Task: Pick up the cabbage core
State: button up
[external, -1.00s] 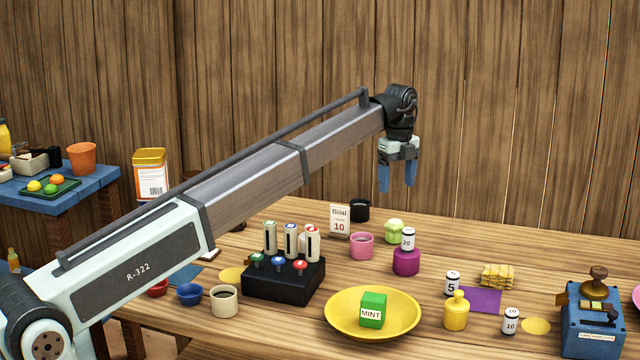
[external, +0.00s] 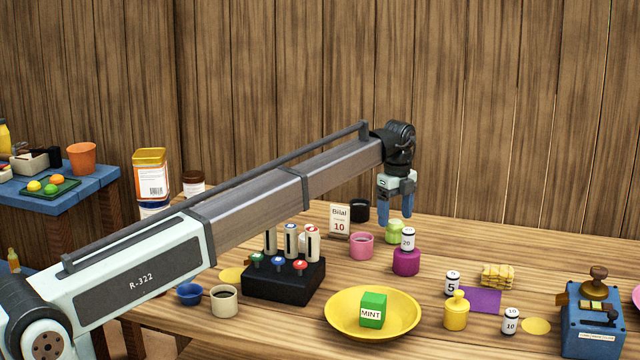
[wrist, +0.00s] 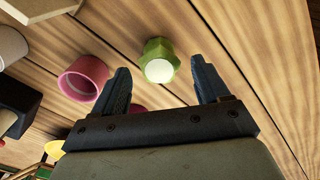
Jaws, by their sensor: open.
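The cabbage core (external: 395,231) is a small light-green lump with a pale top, on the table behind the magenta pot. In the wrist view the cabbage core (wrist: 159,62) shows a pale round face and green edges, between and beyond my fingertips. My gripper (external: 396,218) is open and empty, just above the cabbage core in the external view. In the wrist view my gripper's two blue fingers (wrist: 160,78) are spread wide, with the core seen in the gap. I cannot tell the exact height between them.
A pink cup (external: 361,246) stands close left of the core. A magenta pot (external: 406,262) with a weight marked 20 (external: 408,239) stands close in front. A black cup (external: 359,210) and a price card (external: 339,220) are behind left. The table at right of the core is clear.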

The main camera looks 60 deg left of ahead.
aim_at(394, 221)
notch_tip(394, 221, down, 5)
jog(key=shift+r, duration=0.1)
dwell(0.3)
jog(key=c, duration=1)
jog(key=shift+c, duration=0.2)
jog(key=shift+r, duration=0.1)
